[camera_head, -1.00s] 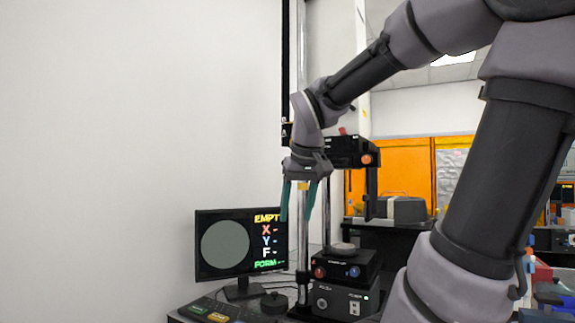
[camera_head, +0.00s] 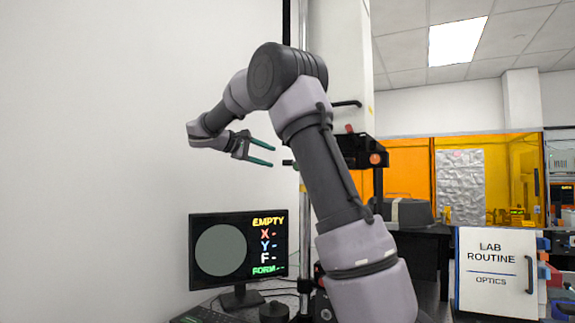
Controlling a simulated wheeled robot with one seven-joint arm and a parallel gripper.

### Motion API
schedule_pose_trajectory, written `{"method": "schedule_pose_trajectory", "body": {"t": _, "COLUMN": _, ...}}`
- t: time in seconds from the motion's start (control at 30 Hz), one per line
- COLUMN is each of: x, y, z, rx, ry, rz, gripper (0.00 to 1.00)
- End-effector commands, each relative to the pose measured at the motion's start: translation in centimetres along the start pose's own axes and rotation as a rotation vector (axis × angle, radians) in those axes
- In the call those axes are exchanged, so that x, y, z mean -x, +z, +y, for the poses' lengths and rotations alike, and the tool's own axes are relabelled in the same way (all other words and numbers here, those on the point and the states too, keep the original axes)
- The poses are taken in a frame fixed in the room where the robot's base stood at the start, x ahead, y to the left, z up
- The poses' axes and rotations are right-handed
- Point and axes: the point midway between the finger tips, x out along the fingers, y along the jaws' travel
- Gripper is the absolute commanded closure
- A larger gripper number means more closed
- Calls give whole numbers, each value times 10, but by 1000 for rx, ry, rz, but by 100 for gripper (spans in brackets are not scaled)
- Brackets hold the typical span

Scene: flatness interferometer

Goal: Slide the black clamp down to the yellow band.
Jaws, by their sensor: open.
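The black clamp (camera_head: 365,151) sits on the upright chrome post (camera_head: 304,235), with an orange-red knob (camera_head: 376,158) on its right side. My arm hides its middle part. A small black handle (camera_head: 287,162) sticks out to the left of the post at about the clamp's height. The yellow band (camera_head: 302,188) shows as a small patch on the post, a little below that handle and partly covered by my arm. My gripper (camera_head: 272,156) is left of the post, turned sideways, with its two teal fingers open and empty. Its tips appear near the handle; contact cannot be told.
A monitor (camera_head: 238,250) reading EMPTY stands below the gripper. A dark round knob (camera_head: 273,311) is beside its foot. A white LAB ROUTINE board (camera_head: 495,272) stands at right. The white wall (camera_head: 90,150) leaves free room at left.

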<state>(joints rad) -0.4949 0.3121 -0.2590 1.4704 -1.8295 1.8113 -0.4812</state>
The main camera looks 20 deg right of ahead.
Motion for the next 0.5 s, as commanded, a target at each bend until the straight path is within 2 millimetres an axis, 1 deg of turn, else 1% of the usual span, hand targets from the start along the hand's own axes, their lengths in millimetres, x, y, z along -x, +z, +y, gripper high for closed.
{"method": "schedule_pose_trajectory", "body": {"t": 0.03, "x": -10, "y": 1, "z": 0, "rx": -1, "ry": -1, "rz": -4, "gripper": 42}}
{"method": "schedule_pose_trajectory", "body": {"t": 0.1, "x": -24, "y": 2, "z": 0, "rx": -1, "ry": -2, "rz": -5, "gripper": 42}}
{"method": "schedule_pose_trajectory", "body": {"t": 0.3, "x": -62, "y": 2, "z": 0, "rx": -1, "ry": -2, "rz": -4, "gripper": 42}}
{"method": "schedule_pose_trajectory", "body": {"t": 0.4, "x": -76, "y": 2, "z": 0, "rx": -1, "ry": -3, "rz": -3, "gripper": 42}}
{"method": "schedule_pose_trajectory", "body": {"t": 0.5, "x": -86, "y": 1, "z": 0, "rx": -2, "ry": -3, "rz": -1, "gripper": 42}}
